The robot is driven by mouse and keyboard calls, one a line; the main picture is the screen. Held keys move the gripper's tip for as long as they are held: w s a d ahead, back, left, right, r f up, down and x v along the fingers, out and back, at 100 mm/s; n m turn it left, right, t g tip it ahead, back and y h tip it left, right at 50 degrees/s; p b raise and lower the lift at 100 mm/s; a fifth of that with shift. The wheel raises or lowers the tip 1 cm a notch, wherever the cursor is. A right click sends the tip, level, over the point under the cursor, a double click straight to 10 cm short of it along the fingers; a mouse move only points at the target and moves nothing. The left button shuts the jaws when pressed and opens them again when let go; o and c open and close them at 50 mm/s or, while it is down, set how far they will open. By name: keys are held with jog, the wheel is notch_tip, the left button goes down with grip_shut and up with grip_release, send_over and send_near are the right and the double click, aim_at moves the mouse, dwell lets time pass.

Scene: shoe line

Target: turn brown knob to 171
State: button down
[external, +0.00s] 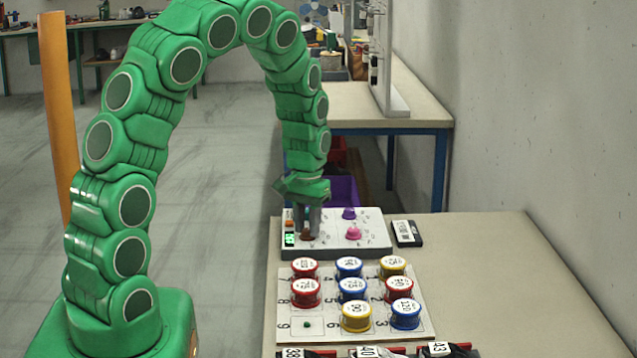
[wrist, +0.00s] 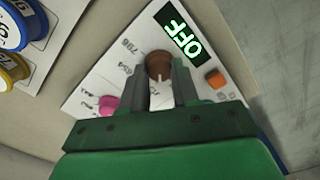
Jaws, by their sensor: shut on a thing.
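The brown knob (wrist: 158,63) sits on a white control panel (external: 375,243) near the table's far left corner. My gripper (wrist: 160,76) reaches down from above, with one finger on each side of the knob, and is shut on it. In the external view my gripper (external: 308,229) partly hides the brown knob (external: 308,238). A light pointer mark shows on the knob in the wrist view.
The panel also carries an orange button (wrist: 215,79), a pink knob (external: 353,233) and a purple knob (external: 348,213). A black device (external: 407,233) lies right of it. A board (external: 427,325) with several lidded jars stands in front. The table's right side is clear.

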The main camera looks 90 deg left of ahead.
aim_at(307, 230)
jog(key=n, duration=0.5)
jog(key=shift+n, duration=0.3)
dwell(0.4)
jog(key=c, duration=0.8)
grip_release()
jog(key=shift+r, duration=0.1)
notch_tip(307, 230, up, 7)
jog(key=shift+r, duration=0.2)
